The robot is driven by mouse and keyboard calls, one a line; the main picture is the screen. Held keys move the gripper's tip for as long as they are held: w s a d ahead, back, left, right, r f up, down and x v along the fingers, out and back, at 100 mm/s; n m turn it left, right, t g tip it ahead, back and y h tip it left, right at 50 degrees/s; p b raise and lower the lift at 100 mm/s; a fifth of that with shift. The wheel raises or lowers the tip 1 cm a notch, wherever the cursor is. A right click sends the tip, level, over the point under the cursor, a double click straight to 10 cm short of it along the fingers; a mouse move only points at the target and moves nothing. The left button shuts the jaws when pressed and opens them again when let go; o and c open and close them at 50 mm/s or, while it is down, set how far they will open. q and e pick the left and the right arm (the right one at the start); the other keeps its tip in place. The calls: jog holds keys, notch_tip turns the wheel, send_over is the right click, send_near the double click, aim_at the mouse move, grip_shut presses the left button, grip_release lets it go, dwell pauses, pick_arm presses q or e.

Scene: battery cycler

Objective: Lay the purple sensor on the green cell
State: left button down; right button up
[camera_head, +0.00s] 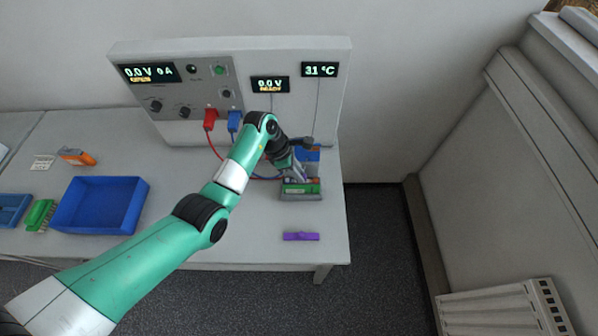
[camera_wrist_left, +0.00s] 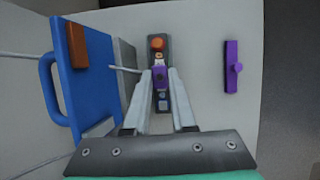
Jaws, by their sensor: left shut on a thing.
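The green cell (camera_head: 303,189) sits in a grey holder at the right part of the table. From above, in the left wrist view, I see its dark top with an orange round terminal (camera_wrist_left: 157,43). My left gripper (camera_wrist_left: 160,83) is shut on a small purple piece, the purple sensor (camera_wrist_left: 160,75), directly over the cell's top. Whether the sensor touches the cell I cannot tell. In the head view the wrist hides the sensor. My right gripper is not in view.
A purple bar with a knob (camera_head: 300,236) lies near the front edge, also in the left wrist view (camera_wrist_left: 231,67). The cycler (camera_head: 230,60) stands behind. A blue bin (camera_head: 100,183) is at left.

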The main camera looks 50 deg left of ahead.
pick_arm(q)
jog(key=shift+f+b, duration=0.3)
jog(key=shift+f, duration=0.3)
dwell(0.3)
jog(key=c, duration=0.7)
grip_release()
jog(key=shift+o, duration=0.2)
jog(key=p+v, duration=0.3)
jog(key=v, duration=0.8)
jog(key=shift+r, duration=0.3)
jog(key=shift+s+a, duration=0.1)
